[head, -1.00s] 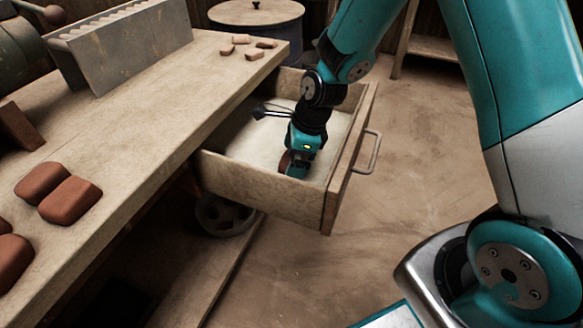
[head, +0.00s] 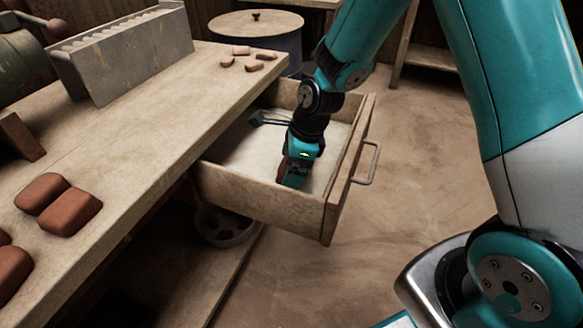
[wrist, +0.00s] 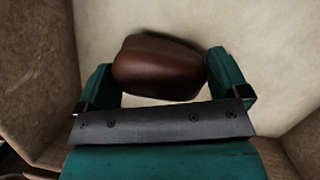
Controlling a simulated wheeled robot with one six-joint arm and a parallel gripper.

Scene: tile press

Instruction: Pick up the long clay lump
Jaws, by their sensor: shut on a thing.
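My gripper (head: 291,183) is down inside the open drawer (head: 262,195) of the bench. In the wrist view, my gripper (wrist: 160,80) is shut on a dark reddish-brown clay lump (wrist: 157,68), with one finger at each end of it. The lump is rounded and wider than it is tall in that view. Pale drawer floor shows behind it; I cannot tell whether it touches the floor. In the head view, only a small reddish edge of the lump (head: 282,172) shows beside my gripper, the rest being hidden.
Several reddish clay lumps (head: 71,213) lie on the bench top (head: 120,150) at left. Small clay pieces (head: 254,67) lie at its far end. A grey toothed rack (head: 130,55) stands on the bench.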

